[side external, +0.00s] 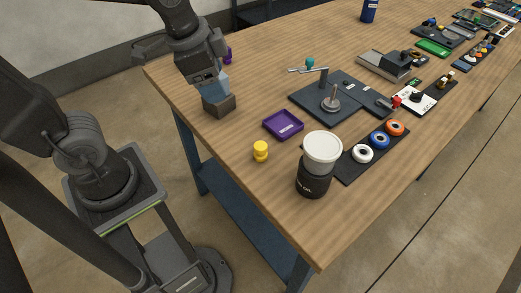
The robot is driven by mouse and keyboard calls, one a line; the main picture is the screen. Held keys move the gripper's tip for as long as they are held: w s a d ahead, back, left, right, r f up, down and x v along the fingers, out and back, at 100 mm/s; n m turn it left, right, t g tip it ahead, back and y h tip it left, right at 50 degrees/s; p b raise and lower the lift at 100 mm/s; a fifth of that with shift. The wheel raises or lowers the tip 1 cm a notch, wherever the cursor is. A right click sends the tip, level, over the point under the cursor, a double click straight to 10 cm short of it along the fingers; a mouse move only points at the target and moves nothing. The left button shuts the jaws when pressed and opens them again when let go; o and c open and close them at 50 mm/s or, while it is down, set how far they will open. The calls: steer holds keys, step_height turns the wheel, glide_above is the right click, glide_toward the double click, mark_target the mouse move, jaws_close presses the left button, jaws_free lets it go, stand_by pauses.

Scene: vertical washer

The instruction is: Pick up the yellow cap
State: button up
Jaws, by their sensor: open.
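The yellow cap (261,151) stands on the wooden table near its left edge, in front of the purple tray. It is small and upright, with nothing touching it. My gripper (217,92) is up and to the left of the cap in the picture, pointing down by a dark block with a blue top. The gripper is open and apart from the cap. Its fingertips are small and partly hard to make out against the block.
A purple tray (283,124) lies just behind the cap. A black cup with a white lid (320,150) stands to its right. A dark block (220,105) is near my gripper. A black board with coloured rings (379,140) and a dark plate with a post (345,88) lie farther right.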

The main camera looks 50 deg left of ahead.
mark_target(261, 145)
steer(key=w+d+f+m+g, duration=0.1)
steer(key=w+f+m, duration=0.1)
steer(key=f, duration=0.3)
steer(key=w+d+f+m+g, duration=0.1)
steer(key=w+f+m, duration=0.1)
steer(key=f+m, duration=0.2)
steer(key=w+d+f+m+g, duration=0.1)
steer(key=w+d+f+m, duration=0.1)
steer(key=f, duration=0.5)
steer(key=shift+w+f+m, duration=0.2)
steer(key=shift+w+m, duration=0.4)
steer(key=shift+m, duration=0.2)
steer(key=shift+w+d+f, duration=0.15)
steer(key=shift+f, duration=1.25)
steer(key=shift+w+d+f, duration=0.1)
steer(key=shift+f, duration=1.25)
steer(key=shift+c, duration=0.4)
steer(key=c, duration=0.9)
